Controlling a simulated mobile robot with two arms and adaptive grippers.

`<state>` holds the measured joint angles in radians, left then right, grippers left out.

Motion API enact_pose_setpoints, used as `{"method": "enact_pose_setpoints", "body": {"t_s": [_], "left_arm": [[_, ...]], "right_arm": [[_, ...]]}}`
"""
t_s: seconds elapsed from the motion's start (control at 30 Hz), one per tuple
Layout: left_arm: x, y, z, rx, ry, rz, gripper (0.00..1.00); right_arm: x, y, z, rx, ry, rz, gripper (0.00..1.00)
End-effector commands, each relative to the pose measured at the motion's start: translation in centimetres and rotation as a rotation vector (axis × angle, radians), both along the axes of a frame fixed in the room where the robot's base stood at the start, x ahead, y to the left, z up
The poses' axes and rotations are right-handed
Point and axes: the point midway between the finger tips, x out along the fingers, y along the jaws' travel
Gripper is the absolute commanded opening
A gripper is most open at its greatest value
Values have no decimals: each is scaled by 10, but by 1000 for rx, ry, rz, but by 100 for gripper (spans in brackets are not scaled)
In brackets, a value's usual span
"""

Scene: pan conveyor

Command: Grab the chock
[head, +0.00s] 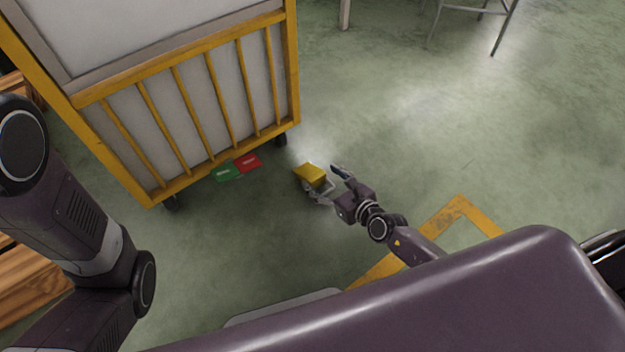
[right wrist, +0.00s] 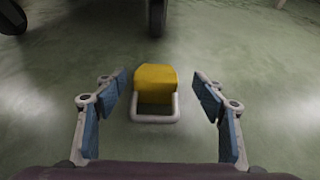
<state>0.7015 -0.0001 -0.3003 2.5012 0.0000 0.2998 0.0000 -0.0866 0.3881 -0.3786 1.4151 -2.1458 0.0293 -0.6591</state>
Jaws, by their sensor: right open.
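The chock (head: 311,175) is a yellow block with a pale loop handle, lying on the green floor near the cart's right corner in the head view. In the right wrist view the chock (right wrist: 155,86) sits centred ahead, its handle (right wrist: 155,117) facing me. My right gripper (head: 329,182) is open, with its fingers on either side of the chock in the picture. In the right wrist view the blue finger pads of the right gripper (right wrist: 162,108) stand apart from the chock on both sides. My left gripper is not in view; only part of my left arm shows.
A yellow-framed cart (head: 190,105) on wheels stands just behind and left of the chock. A green card (head: 226,173) and a red card (head: 248,162) lie by its lower rail. Yellow floor tape (head: 448,214) runs at right.

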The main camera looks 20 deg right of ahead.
Motion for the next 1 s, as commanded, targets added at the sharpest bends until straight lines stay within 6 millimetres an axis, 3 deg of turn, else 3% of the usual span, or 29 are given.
{"method": "enact_pose_setpoints", "body": {"t_s": [0.3,0.67,1.0], "left_arm": [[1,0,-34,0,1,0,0],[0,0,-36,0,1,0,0],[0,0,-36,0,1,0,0]], "right_arm": [[32,16,-21,4,-1,0,64],[39,19,-20,3,2,2,64],[39,19,-21,3,2,2,28]]}}
